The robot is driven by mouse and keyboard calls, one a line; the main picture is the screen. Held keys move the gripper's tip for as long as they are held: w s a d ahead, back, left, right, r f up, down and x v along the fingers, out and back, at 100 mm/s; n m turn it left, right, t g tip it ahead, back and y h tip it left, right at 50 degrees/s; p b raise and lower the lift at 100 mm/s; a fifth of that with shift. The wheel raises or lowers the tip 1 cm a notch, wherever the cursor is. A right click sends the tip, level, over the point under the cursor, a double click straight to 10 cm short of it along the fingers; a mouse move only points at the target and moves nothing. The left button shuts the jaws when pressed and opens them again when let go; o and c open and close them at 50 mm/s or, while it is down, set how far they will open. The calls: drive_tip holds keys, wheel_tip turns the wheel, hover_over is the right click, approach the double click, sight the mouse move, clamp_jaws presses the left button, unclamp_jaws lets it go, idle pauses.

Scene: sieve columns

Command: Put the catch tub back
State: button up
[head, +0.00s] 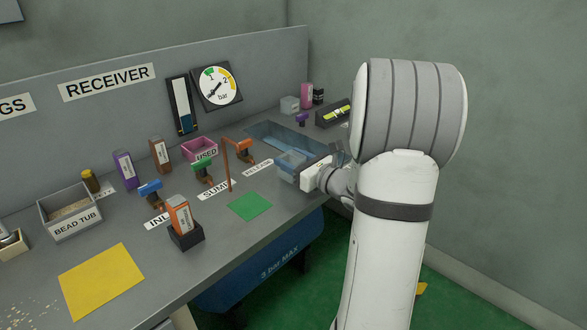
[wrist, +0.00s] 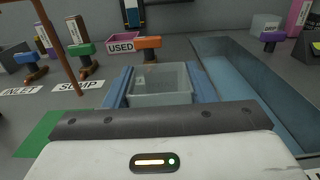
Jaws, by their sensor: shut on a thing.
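A clear, see-through tub (wrist: 160,84), which looks like the catch tub, sits between the two blue fingers of my gripper (wrist: 163,92). In the head view the tub (head: 291,160) and my gripper (head: 300,172) are at the right part of the bench, by the near left side of a blue sunken basin (head: 268,131). My gripper is shut on the tub. The tub looks level and empty. I cannot tell whether its bottom touches the bench. A green square (head: 249,206) lies flat on the bench to the left of my gripper.
Orange (head: 245,144), green (head: 202,165) and blue (head: 149,190) valve handles stand left of the tub, with a thin brown post (head: 227,165) among them. A pink USED tray (head: 198,149) is behind. An orange box (head: 180,214) stands near the front edge.

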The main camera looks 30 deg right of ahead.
drive_tip(key=shift+f, duration=0.35)
drive_tip(key=shift+f, duration=0.1)
drive_tip(key=shift+f, duration=0.15)
drive_tip(key=o, duration=1)
drive_tip(key=shift+c, duration=0.2)
